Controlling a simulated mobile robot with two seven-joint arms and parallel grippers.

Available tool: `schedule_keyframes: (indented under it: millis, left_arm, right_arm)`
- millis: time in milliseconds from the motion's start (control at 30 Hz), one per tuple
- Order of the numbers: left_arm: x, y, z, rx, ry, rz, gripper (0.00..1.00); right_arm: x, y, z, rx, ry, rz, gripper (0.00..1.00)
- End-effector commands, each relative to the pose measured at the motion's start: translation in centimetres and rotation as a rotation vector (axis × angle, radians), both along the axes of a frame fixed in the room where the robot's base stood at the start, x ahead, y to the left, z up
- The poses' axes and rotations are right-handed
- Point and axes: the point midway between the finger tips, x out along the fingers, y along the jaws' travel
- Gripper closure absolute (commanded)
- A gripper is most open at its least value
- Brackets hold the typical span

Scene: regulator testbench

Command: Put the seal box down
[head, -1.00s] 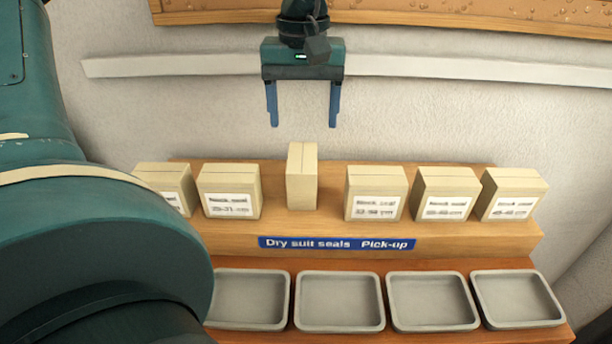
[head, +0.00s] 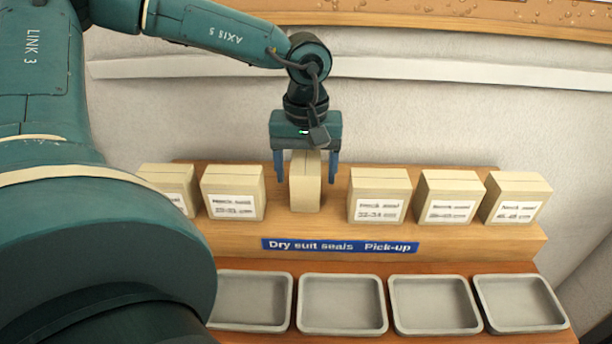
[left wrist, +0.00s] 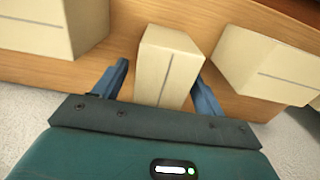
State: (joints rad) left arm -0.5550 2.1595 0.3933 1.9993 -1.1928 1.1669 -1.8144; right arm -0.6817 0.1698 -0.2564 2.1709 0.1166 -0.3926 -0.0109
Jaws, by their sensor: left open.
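The seal box (head: 306,185) in the middle of the row is cream and stands upright on the wooden shelf, turned so that its narrow side faces out. It also shows in the left wrist view (left wrist: 168,66). My left gripper (head: 307,182) is open, its two blue fingers on either side of this box. In the left wrist view (left wrist: 158,92) a gap shows beside the left finger; the right finger is close to the box, and I cannot tell whether it touches. My right gripper is not in view.
Several labelled boxes stand along the shelf, the nearest being one at left (head: 233,193) and one at right (head: 379,195). A blue "Dry suit seals Pick-up" sign (head: 339,246) is on the shelf front. Several empty grey trays (head: 342,331) lie below. A white rail (head: 430,76) crosses the wall behind.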

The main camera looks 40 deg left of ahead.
Motion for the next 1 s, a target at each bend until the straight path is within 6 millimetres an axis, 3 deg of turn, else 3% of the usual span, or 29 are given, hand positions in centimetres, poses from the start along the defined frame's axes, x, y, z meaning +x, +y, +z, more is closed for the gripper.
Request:
schedule_keyframes:
  millis: [67, 733, 1000]
  left_arm:
    - [0.00, 0.00, 0.02, 0.000, 0.000, 0.000, 0.29]
    - [0.03, 0.00, 0.09, 0.001, -0.001, 0.000, 0.84]
    - [0.05, 0.00, 0.45, 0.001, -0.001, 0.000, 0.84]
  right_arm:
    - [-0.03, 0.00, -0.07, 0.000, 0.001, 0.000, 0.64]
    - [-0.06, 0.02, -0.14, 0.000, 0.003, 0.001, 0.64]
    - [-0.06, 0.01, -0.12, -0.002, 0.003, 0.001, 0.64]
